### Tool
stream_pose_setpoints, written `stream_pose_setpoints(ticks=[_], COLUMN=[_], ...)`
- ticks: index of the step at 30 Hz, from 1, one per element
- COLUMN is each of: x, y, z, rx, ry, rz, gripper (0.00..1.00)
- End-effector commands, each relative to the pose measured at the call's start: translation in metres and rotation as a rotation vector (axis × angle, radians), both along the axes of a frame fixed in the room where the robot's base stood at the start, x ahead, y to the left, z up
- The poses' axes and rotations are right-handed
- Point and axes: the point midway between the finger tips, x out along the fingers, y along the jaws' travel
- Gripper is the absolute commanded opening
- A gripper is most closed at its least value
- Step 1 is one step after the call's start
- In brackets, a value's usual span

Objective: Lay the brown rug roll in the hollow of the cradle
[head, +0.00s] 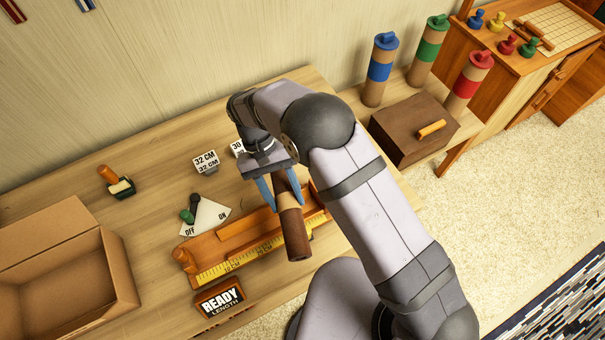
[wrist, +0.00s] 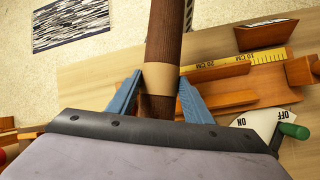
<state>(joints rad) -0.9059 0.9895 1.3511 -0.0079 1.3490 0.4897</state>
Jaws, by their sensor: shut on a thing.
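My gripper (head: 287,204) has its blue fingers shut on the brown rug roll (head: 295,236), around its tan band. The wrist view shows the roll (wrist: 164,40) between the two fingertips (wrist: 161,77), its brown length stretching away from the gripper. The wooden cradle (head: 185,262), with a long hollow and a yellow ruler (head: 225,268) along its front, lies on the bench. In the head view the roll crosses over the cradle's right part, at an angle to the hollow, and hides some of it. The wrist view shows the cradle (wrist: 222,100) right of the roll.
An open cardboard box (head: 60,270) is at left. A brown box (head: 410,130) stands at right.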

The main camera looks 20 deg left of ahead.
Motion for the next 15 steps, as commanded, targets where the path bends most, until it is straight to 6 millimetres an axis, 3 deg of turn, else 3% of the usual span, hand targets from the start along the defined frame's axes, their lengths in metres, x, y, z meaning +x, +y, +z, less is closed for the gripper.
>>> stream_pose_setpoints(ticks=[4, 9, 15], x=[-0.017, -0.024, -0.023], y=[0.018, 0.040, 0.046], z=[0.003, 0.008, 0.007], rx=[-0.001, -0.001, -0.004], ry=[0.002, 0.001, -0.001], rz=[-0.403, -0.854, -1.186], gripper=[0.13, 0.13, 0.13])
